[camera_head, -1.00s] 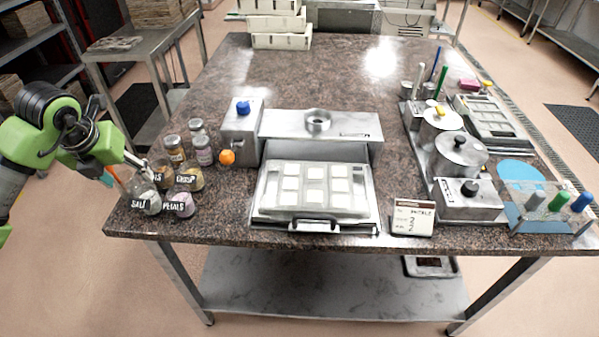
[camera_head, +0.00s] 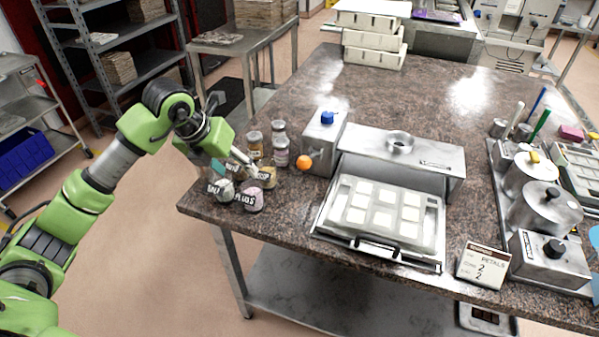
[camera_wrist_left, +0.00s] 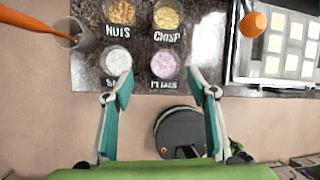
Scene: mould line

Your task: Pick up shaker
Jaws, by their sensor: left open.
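A cluster of labelled jars stands at the table's left corner. In the wrist view they are the nuts jar (camera_wrist_left: 119,12), the crisp jar (camera_wrist_left: 167,18), the salt jar (camera_wrist_left: 117,60) with white contents and the petals jar (camera_wrist_left: 165,64) with pink-lilac contents. In the head view the salt jar (camera_head: 222,191) and petals jar (camera_head: 249,200) are at the front. My left gripper (camera_wrist_left: 162,85) is open and empty, its teal-lined fingers pointing at the two front jars. In the head view it hangs over the cluster (camera_head: 232,163), partly hiding jars. My right gripper is not in view.
Two more jars (camera_head: 280,150) stand behind. An orange ball-like object (camera_head: 304,162) sits beside them. Right of these is a metal station with a white mould tray (camera_head: 385,212). The table's back middle is clear.

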